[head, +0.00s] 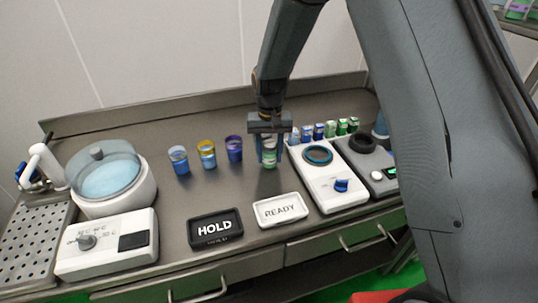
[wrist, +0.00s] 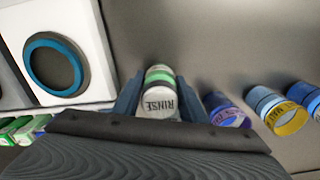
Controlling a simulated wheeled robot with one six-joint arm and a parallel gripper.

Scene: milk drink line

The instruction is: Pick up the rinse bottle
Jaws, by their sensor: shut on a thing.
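The rinse bottle (wrist: 158,100) shows in the wrist view as a small bottle with a white part lettered "RINSE" and a green band. In the head view the bottle (head: 269,158) is partly hidden between the fingers. My gripper (head: 268,150) points down and is shut on the bottle, with one finger on each side. In the wrist view my gripper (wrist: 158,98) also flanks it left and right. I cannot tell whether its base touches the counter.
Purple (head: 234,149), yellow (head: 206,154) and blue (head: 178,160) cups stand left of the gripper. A white device with a round ring (head: 318,155) is close on the right. READY (head: 280,210) and HOLD (head: 214,228) trays lie in front.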

